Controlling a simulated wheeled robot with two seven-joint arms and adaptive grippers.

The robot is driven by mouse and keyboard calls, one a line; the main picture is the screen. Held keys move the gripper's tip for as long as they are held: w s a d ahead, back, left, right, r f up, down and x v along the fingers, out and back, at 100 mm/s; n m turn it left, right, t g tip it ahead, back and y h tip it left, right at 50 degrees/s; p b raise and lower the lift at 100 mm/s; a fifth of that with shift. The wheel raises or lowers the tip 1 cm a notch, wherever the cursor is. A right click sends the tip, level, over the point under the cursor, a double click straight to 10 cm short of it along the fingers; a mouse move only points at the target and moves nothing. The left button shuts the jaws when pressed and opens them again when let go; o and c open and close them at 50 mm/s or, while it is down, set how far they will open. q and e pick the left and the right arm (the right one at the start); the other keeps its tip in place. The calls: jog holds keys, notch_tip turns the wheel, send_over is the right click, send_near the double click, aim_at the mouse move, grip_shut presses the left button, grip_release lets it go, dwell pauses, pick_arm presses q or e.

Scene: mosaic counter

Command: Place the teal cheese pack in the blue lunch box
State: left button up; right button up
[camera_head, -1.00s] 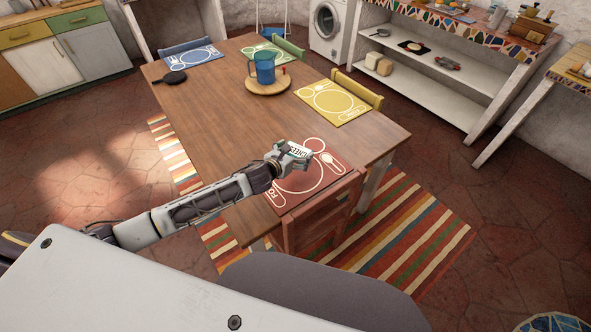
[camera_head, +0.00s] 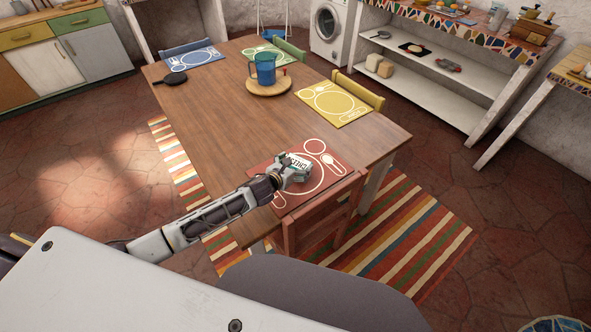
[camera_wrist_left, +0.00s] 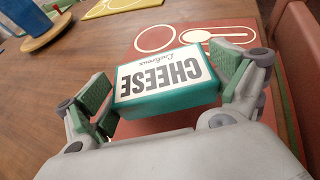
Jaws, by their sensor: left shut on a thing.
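The teal cheese pack (camera_wrist_left: 168,82) has a white label reading CHEESE and sits between the green-padded fingers of my left gripper (camera_wrist_left: 165,95) in the left wrist view. The gripper is shut on it. In the head view the left gripper (camera_head: 294,172) and the cheese pack (camera_head: 299,163) are over the red placemat at the near end of the table. I cannot tell how high above the mat the pack is. No blue lunch box shows in these frames. My right gripper is not in view.
A blue mug (camera_head: 263,67) stands on a round wooden board (camera_head: 269,88) on the table (camera_head: 215,110). A black pan (camera_head: 173,78) lies at the far left. Yellow (camera_head: 334,103) and red (camera_head: 325,147) placemats lie on it. A red chair (camera_head: 318,219) stands close at the near edge.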

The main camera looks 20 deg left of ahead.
pick_arm(q)
jog(key=shift+f, duration=1.2)
jog(key=shift+f, duration=0.15)
jog(key=o, duration=1)
jog(key=shift+c, duration=0.2)
jog(key=shift+v, duration=6.05)
